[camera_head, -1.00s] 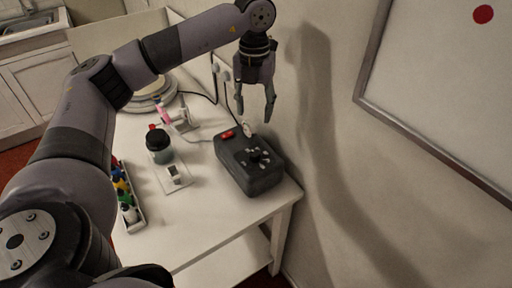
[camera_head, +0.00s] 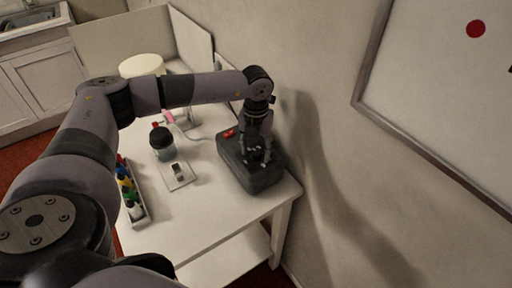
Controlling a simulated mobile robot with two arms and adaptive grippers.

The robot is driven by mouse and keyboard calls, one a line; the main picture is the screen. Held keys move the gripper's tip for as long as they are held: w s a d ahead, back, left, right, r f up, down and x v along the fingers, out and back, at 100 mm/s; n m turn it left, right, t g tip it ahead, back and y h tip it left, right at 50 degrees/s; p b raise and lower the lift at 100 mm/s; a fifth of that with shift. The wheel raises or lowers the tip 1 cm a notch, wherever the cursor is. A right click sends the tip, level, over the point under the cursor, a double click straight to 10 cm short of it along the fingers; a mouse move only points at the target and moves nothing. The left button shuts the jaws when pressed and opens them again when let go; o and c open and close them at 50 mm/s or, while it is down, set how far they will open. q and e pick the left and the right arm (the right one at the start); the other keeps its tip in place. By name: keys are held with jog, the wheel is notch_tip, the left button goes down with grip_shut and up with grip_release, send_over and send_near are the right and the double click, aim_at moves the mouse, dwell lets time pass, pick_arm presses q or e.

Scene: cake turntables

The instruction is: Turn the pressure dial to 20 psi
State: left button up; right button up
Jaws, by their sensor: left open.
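The dark grey compressor box (camera_head: 253,180) stands at the right part of the white table, with a red switch (camera_head: 229,133) on its top. The pressure dial on its top is mostly hidden behind my left gripper, and I cannot read its setting. My left gripper (camera_head: 257,160) points down over the box top, with its fingertips at the dial's place. It is open; I cannot tell whether the fingers touch the dial. My right gripper is not in view.
A tray of coloured bottles (camera_head: 130,193) lies at the table's left edge. A dark-lidded jar (camera_head: 162,144) and a small white plate (camera_head: 178,176) stand left of the box. A white cake (camera_head: 141,65) is at the back. The wall is close on the right.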

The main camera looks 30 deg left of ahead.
pick_arm(q)
jog(key=shift+c, duration=0.3)
jog(key=shift+c, duration=1.3)
grip_shut()
